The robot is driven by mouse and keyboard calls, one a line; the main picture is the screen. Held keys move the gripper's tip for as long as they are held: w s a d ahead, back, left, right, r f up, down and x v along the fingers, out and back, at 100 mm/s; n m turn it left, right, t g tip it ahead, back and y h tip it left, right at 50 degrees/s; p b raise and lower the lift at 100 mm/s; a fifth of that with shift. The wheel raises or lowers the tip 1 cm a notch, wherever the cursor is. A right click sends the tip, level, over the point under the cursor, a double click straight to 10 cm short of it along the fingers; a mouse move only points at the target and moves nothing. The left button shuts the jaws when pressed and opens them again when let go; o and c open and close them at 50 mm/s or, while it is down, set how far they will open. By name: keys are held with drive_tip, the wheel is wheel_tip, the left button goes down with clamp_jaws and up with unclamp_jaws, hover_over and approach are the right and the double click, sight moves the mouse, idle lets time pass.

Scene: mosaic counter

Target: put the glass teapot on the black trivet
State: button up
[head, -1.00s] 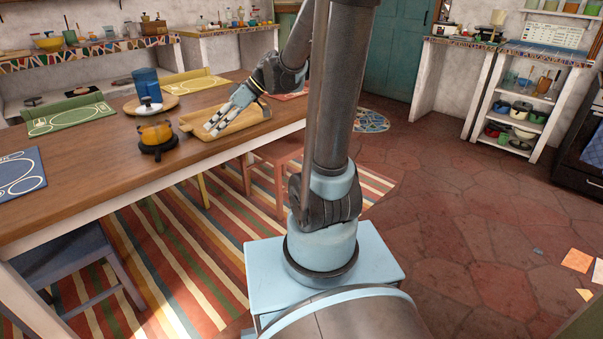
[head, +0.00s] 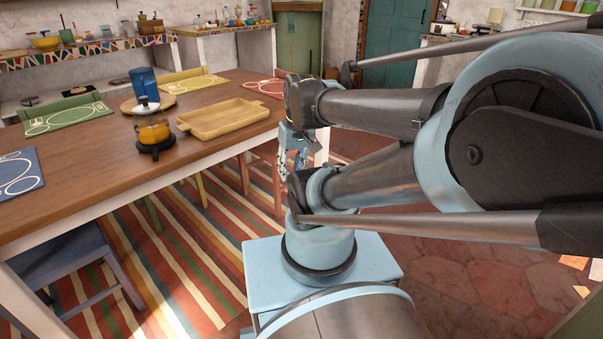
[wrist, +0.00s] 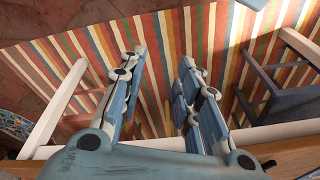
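The glass teapot (head: 152,129), amber in the head view, rests upright on the black trivet (head: 156,149) near the front edge of the wooden table. My gripper (head: 292,170) hangs fingers down just beyond the table's right end, well to the right of the teapot and apart from it. In the wrist view my gripper (wrist: 161,60) has its two fingers spread, with only the striped rug visible between them. The teapot and trivet do not show in the wrist view.
A wooden tray (head: 222,127) lies empty right of the teapot. Behind the teapot are a round board (head: 128,104), a white item with a black knob (head: 145,103) and a blue pitcher (head: 144,81). A blue chair (head: 65,256) stands at the table's front.

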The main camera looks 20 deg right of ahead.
drive_tip(key=shift+s+d+f+m+h, duration=0.3)
drive_tip(key=shift+s+d+m, duration=0.1)
drive_tip(key=shift+d, duration=0.35)
drive_tip(key=shift+s+d+f+m+h, duration=0.2)
drive_tip(key=shift+s+d+f+m, duration=0.15)
drive_tip(key=shift+d, duration=0.4)
drive_tip(key=shift+s, duration=0.1)
